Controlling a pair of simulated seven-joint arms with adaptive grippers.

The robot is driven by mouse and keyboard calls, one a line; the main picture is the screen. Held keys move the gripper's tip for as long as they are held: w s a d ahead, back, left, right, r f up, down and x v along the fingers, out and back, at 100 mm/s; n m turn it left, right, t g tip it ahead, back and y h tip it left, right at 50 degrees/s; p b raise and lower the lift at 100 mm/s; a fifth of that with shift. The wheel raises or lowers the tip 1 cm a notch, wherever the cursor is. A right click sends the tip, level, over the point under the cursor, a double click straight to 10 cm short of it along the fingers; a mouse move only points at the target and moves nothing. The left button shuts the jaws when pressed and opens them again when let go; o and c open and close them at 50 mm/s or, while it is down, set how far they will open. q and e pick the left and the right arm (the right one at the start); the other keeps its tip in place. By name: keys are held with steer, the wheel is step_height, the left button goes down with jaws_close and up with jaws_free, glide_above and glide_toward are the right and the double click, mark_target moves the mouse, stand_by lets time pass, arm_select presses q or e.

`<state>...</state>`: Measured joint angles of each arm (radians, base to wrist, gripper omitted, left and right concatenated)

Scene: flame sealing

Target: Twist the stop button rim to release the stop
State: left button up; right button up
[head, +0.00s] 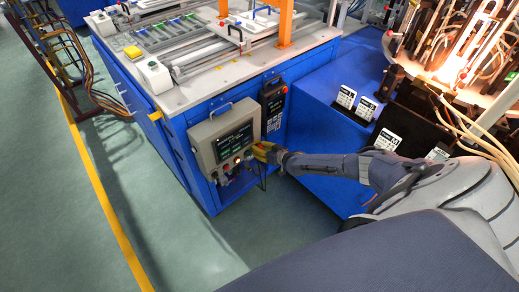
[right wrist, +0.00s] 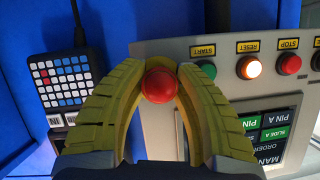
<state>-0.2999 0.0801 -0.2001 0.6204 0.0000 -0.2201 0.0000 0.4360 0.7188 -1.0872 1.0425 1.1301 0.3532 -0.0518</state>
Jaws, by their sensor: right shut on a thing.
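The grey control box (head: 205,158) is on the front of the blue machine cabinet, with a screen and a row of buttons. My right gripper (head: 264,152) reaches its right lower side from the right; the stop button is hidden there in the head view. In the right wrist view the round red stop button (right wrist: 159,86) sits between the yellow fingers of my right gripper (right wrist: 160,74). The fingers are closed around its sides. Most of its rim is hidden by the fingers. My left gripper is not in view.
Beside the red button are a green START button (right wrist: 208,70), a lit RESET button (right wrist: 249,67) and a red STOP-labelled button (right wrist: 290,64). A black keypad pendant (head: 273,100) hangs right of the box. Open floor (head: 120,170) lies at the left.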

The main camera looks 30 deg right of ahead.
steer(key=shift+m+y, duration=0.9)
steer(key=shift+m, duration=0.4)
steer(key=shift+m+y, duration=0.7)
steer(key=shift+m, duration=0.3)
steer(key=shift+s+a+m, duration=0.1)
steer(key=shift+m, duration=0.2)
steer(key=o, duration=1.2)
steer(key=shift+o, duration=0.2)
steer(key=shift+y, duration=0.3)
